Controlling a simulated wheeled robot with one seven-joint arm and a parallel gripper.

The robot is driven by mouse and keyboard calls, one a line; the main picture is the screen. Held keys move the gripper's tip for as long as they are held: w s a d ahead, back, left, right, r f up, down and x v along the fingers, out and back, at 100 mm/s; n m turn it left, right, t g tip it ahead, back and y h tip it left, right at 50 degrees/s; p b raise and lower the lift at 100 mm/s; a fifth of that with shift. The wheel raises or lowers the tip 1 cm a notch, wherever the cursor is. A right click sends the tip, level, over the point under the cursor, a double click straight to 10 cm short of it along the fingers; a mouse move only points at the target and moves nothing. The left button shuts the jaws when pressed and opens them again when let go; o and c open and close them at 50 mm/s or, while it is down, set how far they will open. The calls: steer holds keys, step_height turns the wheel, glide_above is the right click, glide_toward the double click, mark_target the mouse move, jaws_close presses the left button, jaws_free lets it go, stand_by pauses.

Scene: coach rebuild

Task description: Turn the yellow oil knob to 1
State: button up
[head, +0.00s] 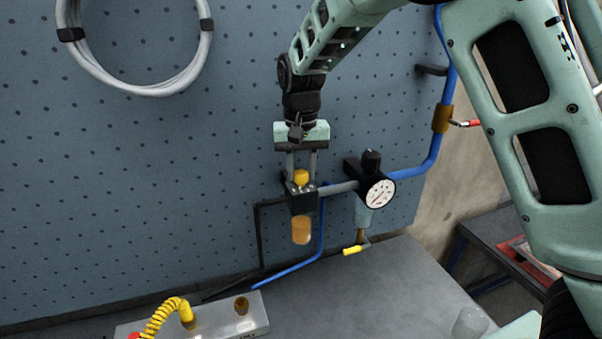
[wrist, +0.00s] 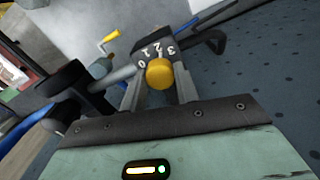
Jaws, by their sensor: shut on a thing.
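The yellow oil knob (head: 301,177) sits on top of a black lubricator block (head: 303,202) with an amber oil bowl (head: 302,231) below it. My gripper (head: 300,172) points down from above, its two fingers on either side of the knob and shut on it. In the wrist view the knob (wrist: 160,73) shows between the fingers of my gripper (wrist: 159,83). White numbers 0, 1, 2 and 3 fan around the knob on the block's black face (wrist: 152,47). I cannot tell for sure which number the knob points to.
A pressure gauge (head: 379,193) and a black regulator knob (head: 371,160) stand close on the right. A yellow valve lever (head: 353,250) hangs below. Blue pipe (head: 408,174) runs along the pegboard (head: 150,170). A grey block with a coiled yellow hose (head: 166,315) lies at the front left.

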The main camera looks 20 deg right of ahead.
mark_target(301, 172)
steer(key=shift+n, duration=0.6)
steer(key=shift+r, duration=0.1)
steer(key=o, duration=1)
steer(key=shift+c, duration=0.2)
step_height(301, 172, up, 17)
steer(key=b, duration=0.5)
steer(key=shift+r, duration=0.2)
